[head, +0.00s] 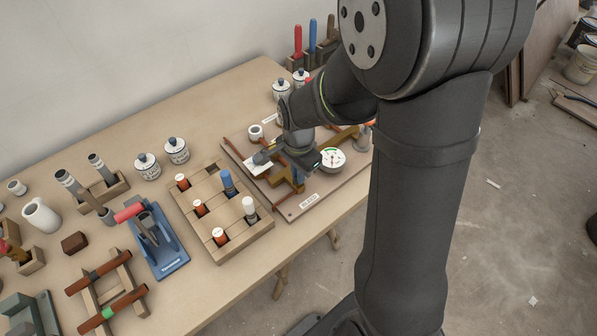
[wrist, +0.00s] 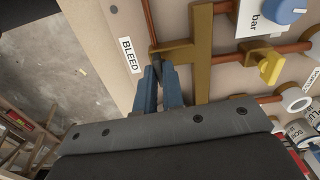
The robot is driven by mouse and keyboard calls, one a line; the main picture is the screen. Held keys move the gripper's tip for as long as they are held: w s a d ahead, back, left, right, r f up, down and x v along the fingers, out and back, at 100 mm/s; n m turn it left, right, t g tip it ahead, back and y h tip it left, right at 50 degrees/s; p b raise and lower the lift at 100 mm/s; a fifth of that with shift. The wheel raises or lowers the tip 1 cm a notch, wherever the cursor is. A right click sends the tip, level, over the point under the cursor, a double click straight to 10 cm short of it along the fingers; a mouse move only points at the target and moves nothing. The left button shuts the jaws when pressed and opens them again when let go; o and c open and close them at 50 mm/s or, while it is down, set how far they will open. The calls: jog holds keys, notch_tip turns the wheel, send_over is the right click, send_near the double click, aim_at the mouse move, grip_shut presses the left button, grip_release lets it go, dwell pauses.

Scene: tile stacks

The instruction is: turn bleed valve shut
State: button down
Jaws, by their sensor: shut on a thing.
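The pipe board (head: 279,195) lies on the bench, with a white BLEED label (head: 309,201) at its near edge. The label also shows in the wrist view (wrist: 127,56). My gripper (wrist: 159,68) is shut on the small dark bleed valve (wrist: 156,55) beside the label, at the end of a brass fitting (wrist: 202,60). The fingers hide most of the valve, so its turn angle is unclear. In the head view my gripper (head: 300,186) reaches down onto the board, and the valve is hidden there.
A round white gauge (head: 332,159) stands beside my gripper on the board. A yellow lever (wrist: 269,67) and copper pipes are close by in the wrist view. A wooden tray (head: 238,238) with coloured pegs sits left of the board.

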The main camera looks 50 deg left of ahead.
jog(key=shift+m, duration=0.5)
jog(key=c, duration=1.5)
grip_release()
jog(key=shift+c, duration=0.2)
jog(key=shift+r, duration=0.1)
notch_tip(320, 180, up, 17)
jog(key=shift+r, duration=0.15)
notch_tip(320, 180, down, 18)
jog(key=shift+r, duration=0.25)
